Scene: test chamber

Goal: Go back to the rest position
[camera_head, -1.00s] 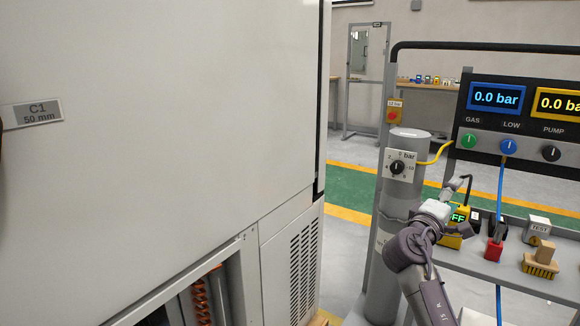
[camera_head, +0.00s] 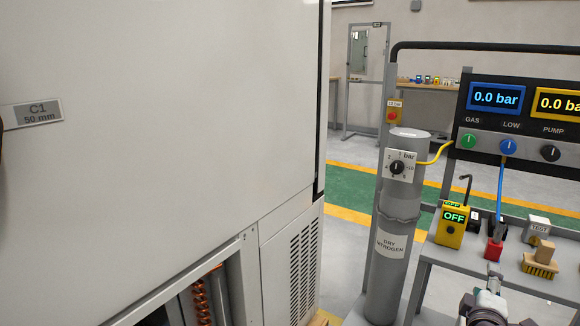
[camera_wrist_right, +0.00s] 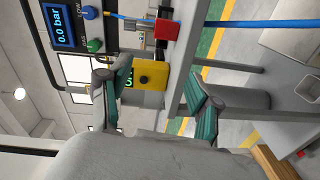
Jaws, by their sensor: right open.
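My right gripper (camera_head: 488,302) shows at the bottom right of the head view, below the front edge of the cart shelf. Its two green-padded fingers (camera_wrist_right: 158,97) stand wide apart in the right wrist view, with nothing held between them. The yellow device (camera_wrist_right: 151,80) shows beyond the fingers in that view, apart from them. In the head view the yellow device (camera_head: 451,226) stands on the shelf and reads OFF.
A large white cabinet (camera_head: 190,120) fills the left. A grey nitrogen cylinder (camera_head: 385,270) stands beside the cart. On the shelf (camera_head: 500,272) are a red block (camera_head: 493,250), a brush (camera_head: 540,262) and a TEST block (camera_head: 538,228). A blue hose (camera_head: 500,190) hangs above the red block.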

